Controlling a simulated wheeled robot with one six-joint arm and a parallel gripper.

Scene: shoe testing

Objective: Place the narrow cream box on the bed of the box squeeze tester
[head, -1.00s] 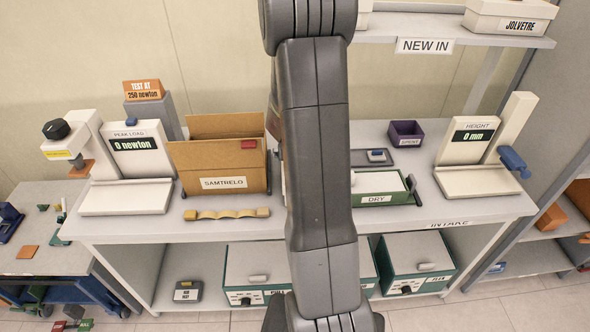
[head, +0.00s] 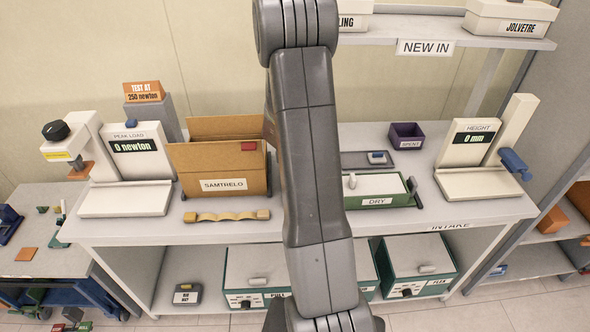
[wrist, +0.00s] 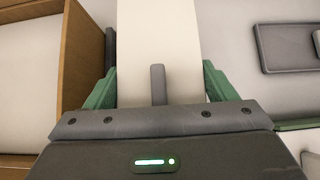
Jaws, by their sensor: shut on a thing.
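A cream box (wrist: 158,35) shows in the wrist view between the green fingers of my gripper (wrist: 158,88), which is shut on it. A grey upright piece stands against its near side. In the head view my arm hides both the gripper and the box. The machine marked PEAK LOAD (head: 135,146), which looks like the squeeze tester, stands at the left of the bench and reads 0 newton. Its white bed (head: 125,199) is flat and bare.
The open brown SAMTRELO carton (head: 222,172) stands just right of the bed, and its wall shows in the wrist view. A wavy strip (head: 226,215) lies in front. The green DRY tray (head: 384,190), purple bin (head: 406,134) and height gauge (head: 476,150) stand to the right.

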